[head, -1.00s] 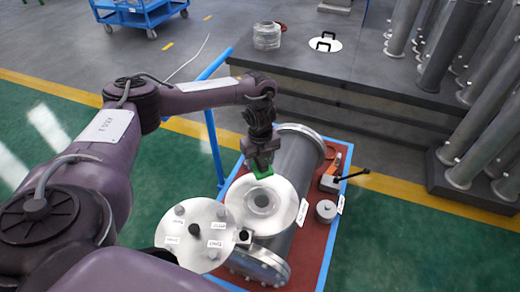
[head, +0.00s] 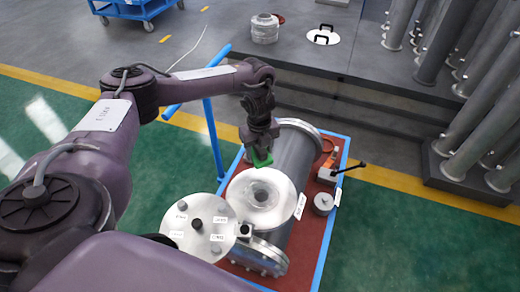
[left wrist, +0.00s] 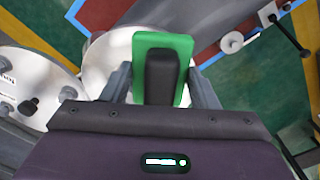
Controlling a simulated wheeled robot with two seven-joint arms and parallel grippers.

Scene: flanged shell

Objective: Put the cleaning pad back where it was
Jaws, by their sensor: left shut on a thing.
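The cleaning pad is green with a dark grip block; it shows in the head view (head: 262,158) and in the left wrist view (left wrist: 183,50). My left gripper (head: 258,148) is shut on it, with a finger at each side of the dark block (left wrist: 160,75). The pad is just above the far edge of the round flange face (head: 262,200) of the grey shell (head: 292,160); I cannot tell whether it touches. The middle of the flange looks hazy. My right gripper is not in view.
A round cover plate with knobs (head: 198,228) sits left of the flange. A small grey cylinder (head: 323,203) and a tool with a black handle (head: 327,175) are right of the shell on the red, blue-edged platform (head: 308,240). A blue post (head: 212,135) stands behind.

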